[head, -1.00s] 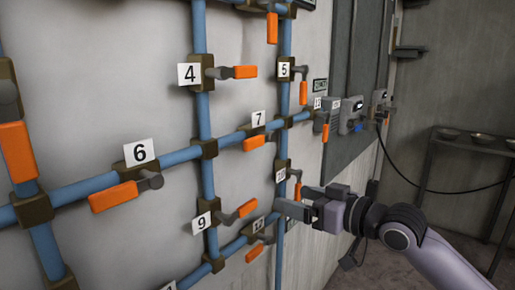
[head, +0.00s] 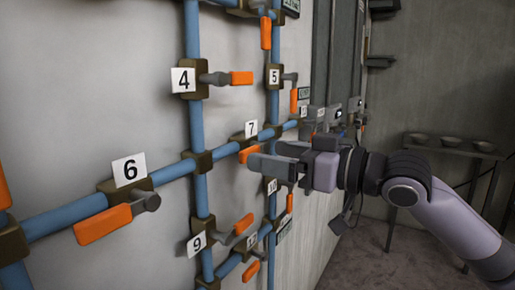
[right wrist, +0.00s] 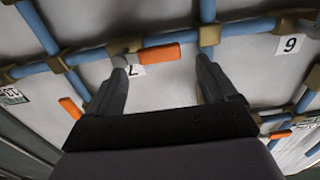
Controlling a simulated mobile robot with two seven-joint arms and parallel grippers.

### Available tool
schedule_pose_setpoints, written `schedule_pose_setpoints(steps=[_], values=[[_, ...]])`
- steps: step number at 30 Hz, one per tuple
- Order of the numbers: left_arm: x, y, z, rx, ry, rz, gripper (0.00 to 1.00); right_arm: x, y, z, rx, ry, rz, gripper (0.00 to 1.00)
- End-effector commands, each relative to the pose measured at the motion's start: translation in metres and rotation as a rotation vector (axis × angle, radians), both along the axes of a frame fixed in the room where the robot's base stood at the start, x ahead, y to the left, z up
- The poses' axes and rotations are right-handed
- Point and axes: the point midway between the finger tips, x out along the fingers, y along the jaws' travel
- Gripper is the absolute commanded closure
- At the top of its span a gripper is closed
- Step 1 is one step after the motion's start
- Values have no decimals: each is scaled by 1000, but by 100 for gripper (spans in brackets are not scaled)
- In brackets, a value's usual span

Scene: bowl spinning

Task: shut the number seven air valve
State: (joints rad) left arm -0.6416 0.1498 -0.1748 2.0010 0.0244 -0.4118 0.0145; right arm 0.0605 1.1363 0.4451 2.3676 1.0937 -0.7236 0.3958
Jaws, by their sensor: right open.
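The number seven valve has a white "7" tag (head: 251,129) and an orange lever (head: 249,154), which lies roughly parallel to the blue pipe behind it. In the right wrist view the orange lever (right wrist: 158,53) shows between my two fingers, with the "7" tag (right wrist: 136,70) partly covered by the left finger. My right gripper (head: 270,156) is open and empty, close to this lever, with its fingers pointing at the wall. In the head view the fingers hide part of the lever's right side. I cannot tell whether they touch it. My left gripper is not in view.
Other valves with orange levers surround it: number 6 (head: 103,223), number 4 (head: 241,78), number 5 (head: 294,101) and number 9 (head: 244,224). A table (head: 455,150) with bowls stands far right.

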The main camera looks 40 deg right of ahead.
Motion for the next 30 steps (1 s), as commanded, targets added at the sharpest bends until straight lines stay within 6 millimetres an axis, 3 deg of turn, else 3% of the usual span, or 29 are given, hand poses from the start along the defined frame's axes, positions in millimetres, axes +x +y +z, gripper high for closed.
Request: schedule_pose_setpoints(steps=[15, 29, 30], values=[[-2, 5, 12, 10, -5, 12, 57, 32, 13, 1, 3, -1, -1, 15], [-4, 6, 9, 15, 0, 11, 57, 37, 15, 0, 0, 0, 0, 15], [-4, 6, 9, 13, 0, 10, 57, 37, 15, 0, 0, 0, 0, 21]])
